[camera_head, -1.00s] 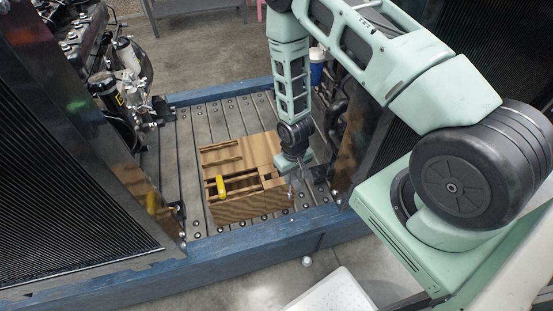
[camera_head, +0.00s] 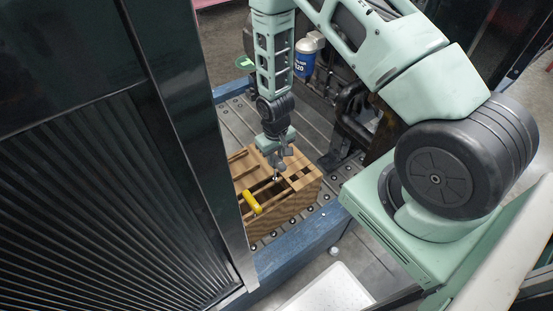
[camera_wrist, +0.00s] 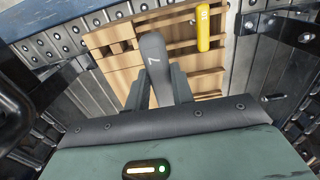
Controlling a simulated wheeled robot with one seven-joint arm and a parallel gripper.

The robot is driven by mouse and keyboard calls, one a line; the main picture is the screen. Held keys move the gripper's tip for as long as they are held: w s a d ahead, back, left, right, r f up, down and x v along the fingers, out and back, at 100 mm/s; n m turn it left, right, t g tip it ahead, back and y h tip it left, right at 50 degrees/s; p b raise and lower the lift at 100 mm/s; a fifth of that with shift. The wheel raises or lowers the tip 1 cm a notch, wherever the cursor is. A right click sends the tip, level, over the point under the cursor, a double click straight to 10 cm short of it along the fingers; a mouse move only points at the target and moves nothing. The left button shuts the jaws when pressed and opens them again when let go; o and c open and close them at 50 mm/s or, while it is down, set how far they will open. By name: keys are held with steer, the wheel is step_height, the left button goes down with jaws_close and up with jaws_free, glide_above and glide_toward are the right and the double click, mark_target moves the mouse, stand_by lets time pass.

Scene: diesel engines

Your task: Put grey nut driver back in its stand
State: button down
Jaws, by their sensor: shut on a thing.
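The grey nut driver, marked "7", has its handle (camera_wrist: 153,62) between my gripper's fingers (camera_wrist: 160,88) in the wrist view. In the head view my gripper (camera_head: 280,158) is above the wooden stand (camera_head: 296,203), over its slotted middle. A small bright part of the nut driver (camera_head: 276,178) shows just under the gripper. I cannot tell whether its tip is in a slot. In the wrist view the stand (camera_wrist: 108,38) lies behind the handle, which covers part of it.
A yellow-handled driver (camera_head: 252,202) lies or leans in the stand's left part, also seen in the wrist view (camera_wrist: 203,28). A black ribbed radiator panel (camera_head: 110,190) fills the left. Engine parts (camera_head: 350,125) stand right. A blue beam (camera_head: 300,247) edges the slatted platform.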

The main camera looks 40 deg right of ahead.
steer(key=shift+f+b, duration=5.55)
steer(key=shift+f, duration=2.05)
steer(key=shift+f+b, duration=0.45)
steer(key=shift+f, duration=0.25)
steer(key=c, duration=0.8)
jaws_free()
steer(key=shift+o, duration=0.2)
steer(key=shift+r, duration=0.25)
steer(key=shift+r+p, duration=1.3)
steer(key=shift+r, duration=0.15)
steer(key=shift+r, duration=0.1)
steer(key=shift+r+p, duration=2.25)
steer(key=shift+r, duration=0.7)
